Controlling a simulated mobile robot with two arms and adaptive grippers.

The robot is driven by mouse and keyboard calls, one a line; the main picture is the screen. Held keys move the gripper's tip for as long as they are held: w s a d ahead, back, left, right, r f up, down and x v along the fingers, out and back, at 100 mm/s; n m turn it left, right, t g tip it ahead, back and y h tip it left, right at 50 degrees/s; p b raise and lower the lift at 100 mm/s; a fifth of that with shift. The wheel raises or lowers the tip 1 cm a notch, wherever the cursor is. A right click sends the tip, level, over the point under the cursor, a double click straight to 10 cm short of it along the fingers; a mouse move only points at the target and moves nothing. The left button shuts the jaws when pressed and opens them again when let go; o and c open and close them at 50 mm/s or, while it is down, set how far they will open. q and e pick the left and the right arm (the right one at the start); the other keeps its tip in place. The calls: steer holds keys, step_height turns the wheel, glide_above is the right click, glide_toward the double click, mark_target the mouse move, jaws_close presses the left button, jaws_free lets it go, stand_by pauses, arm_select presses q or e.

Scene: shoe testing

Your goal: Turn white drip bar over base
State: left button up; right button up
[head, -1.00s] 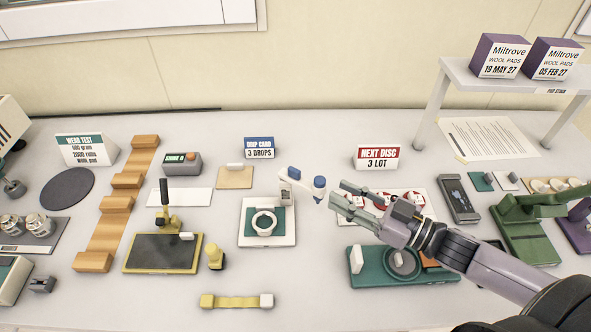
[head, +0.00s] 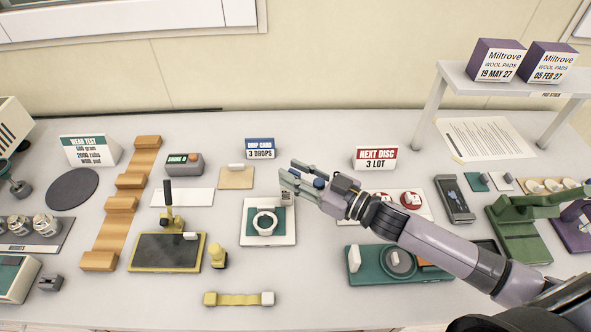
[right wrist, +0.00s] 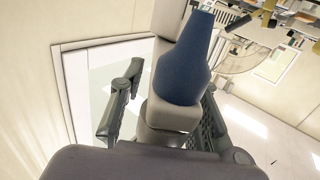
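The white drip bar is mostly hidden behind my right gripper (head: 291,172) in the head view. Its blue knob (head: 319,183) shows between the fingers. In the right wrist view the blue knob (right wrist: 183,58) and pale bar (right wrist: 172,113) lie between my spread fingers. A gap shows on the left finger's side; contact on the right side is hard to tell. The white base (head: 288,238), with a teal square and a white ring (head: 265,222), stands in front of and left of the gripper. The bar points right, off the base. My left gripper is out of view.
A teal tray (head: 365,278) lies below my right forearm. A white tray with red discs (head: 411,200) is partly behind the arm. The drip card sign (head: 260,148) and next disc sign (head: 376,157) stand behind.

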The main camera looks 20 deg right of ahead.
steer(key=shift+w+a, duration=0.1)
steer(key=shift+c, duration=0.4)
jaws_close()
steer(key=shift+r, duration=0.1)
stand_by(0.3)
